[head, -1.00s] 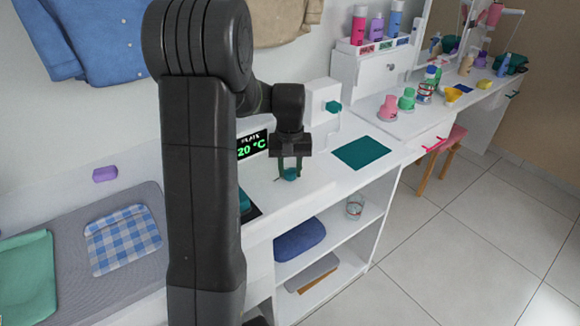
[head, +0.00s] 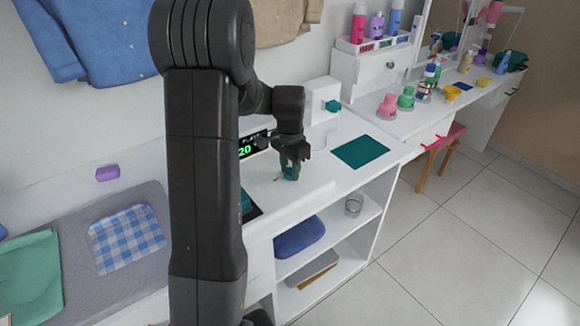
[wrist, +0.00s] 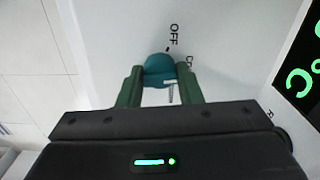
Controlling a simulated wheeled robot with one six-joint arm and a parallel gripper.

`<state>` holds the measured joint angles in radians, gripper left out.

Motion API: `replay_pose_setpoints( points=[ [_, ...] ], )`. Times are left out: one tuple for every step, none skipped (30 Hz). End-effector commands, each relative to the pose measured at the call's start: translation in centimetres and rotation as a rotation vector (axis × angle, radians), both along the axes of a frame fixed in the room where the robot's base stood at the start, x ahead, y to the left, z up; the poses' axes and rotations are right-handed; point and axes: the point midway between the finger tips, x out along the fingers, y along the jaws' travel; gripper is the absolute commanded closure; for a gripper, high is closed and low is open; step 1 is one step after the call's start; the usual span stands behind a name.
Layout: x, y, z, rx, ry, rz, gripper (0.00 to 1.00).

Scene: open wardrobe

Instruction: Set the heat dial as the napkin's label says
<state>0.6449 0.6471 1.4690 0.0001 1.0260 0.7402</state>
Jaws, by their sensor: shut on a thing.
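The teal heat dial (wrist: 158,69) stands on a white panel in the wrist view, beside the printed word OFF and a second word partly hidden. My gripper (wrist: 161,84) has its green fingers on both sides of the dial and is shut on it. In the head view my gripper (head: 290,168) is at the dial on the white counter. The blue-and-white checked napkin (head: 126,240) lies flat on a grey pad at the left. I cannot make out its label. A black display (head: 252,145) with green digits shows 20, partly hidden by my arm.
A teal mat (head: 360,152) lies right of the dial. A white box (head: 322,92) with a teal knob stands behind. A green cloth (head: 32,275) lies at the left. Shelves below hold a blue folded cloth (head: 299,239) and a glass jar (head: 354,205).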

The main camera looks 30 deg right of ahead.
Motion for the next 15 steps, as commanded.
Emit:
replay_pose_setpoints(
  points=[
    [0.04,-0.05,0.12,-0.002,-0.001,-0.025,0.91],
    [0.04,-0.05,0.12,-0.002,-0.001,-0.039,0.91],
    [0.04,-0.05,0.11,-0.002,-0.001,-0.058,0.91],
    [0.04,-0.05,0.11,-0.002,-0.001,-0.070,0.91],
    [0.04,-0.05,0.10,-0.002,-0.001,-0.082,0.91],
    [0.05,-0.05,0.10,-0.002,-0.001,-0.095,0.91],
    [0.04,-0.06,0.10,-0.002,-0.001,-0.103,0.91],
    [0.04,-0.06,0.10,-0.002,-0.001,-0.112,0.91],
    [0.04,-0.06,0.09,-0.002,-0.001,-0.121,0.91],
    [0.05,-0.06,0.09,-0.002,-0.001,-0.126,0.91],
    [0.05,-0.06,0.09,-0.002,-0.001,-0.130,0.91],
    [0.05,-0.06,0.09,-0.002,-0.001,-0.135,0.91],
    [0.05,-0.06,0.09,-0.002,-0.001,-0.138,0.91],
    [0.05,-0.06,0.08,-0.002,-0.001,-0.141,0.91],
    [0.05,-0.06,0.08,-0.002,-0.001,-0.143,0.91]
  ],
)
